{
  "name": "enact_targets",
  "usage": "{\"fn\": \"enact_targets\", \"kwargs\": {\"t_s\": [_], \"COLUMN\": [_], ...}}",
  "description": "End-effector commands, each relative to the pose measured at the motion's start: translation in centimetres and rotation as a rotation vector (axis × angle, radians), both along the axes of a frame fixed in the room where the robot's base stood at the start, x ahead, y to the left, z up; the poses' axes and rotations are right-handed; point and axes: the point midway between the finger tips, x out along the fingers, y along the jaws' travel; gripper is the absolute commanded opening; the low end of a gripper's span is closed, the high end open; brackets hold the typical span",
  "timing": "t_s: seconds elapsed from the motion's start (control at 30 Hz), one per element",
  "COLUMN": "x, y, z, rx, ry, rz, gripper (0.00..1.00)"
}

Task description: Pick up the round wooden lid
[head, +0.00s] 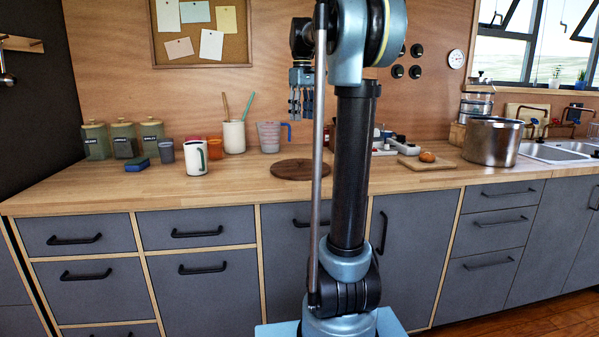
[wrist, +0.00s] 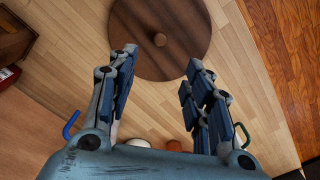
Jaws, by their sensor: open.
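The round wooden lid (head: 297,169) is dark brown and lies flat on the wooden counter, partly hidden behind my arm in the head view. In the wrist view the lid (wrist: 158,38) is at the top middle, with a small round knob (wrist: 160,40) at its centre. My gripper (head: 302,105) hangs above the counter over the lid area, pointing down. In the wrist view my gripper (wrist: 160,70) is open and empty, its fingers spread to either side below the knob. The fingers appear apart from the lid.
A cutting board (head: 428,164) with a bread-like item (head: 427,156) and a large metal pot (head: 491,142) are to the right. The counter front is clear.

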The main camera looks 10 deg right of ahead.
Motion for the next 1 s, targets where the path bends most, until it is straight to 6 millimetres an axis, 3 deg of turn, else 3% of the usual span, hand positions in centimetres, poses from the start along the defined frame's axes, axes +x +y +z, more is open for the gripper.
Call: {"fn": "enact_targets", "kwargs": {"t_s": [0.17,0.6,1.0], "x": [0.1,0.1,0.2], "y": [0.0,0.0,0.1], "z": [-2.1,-9.7,-12.7], "rx": [0.0,0.0,0.0], "ry": [0.001,0.0,0.0], "rz": [0.003,0.002,0.001], "gripper": [0.46,0.46,0.46]}}
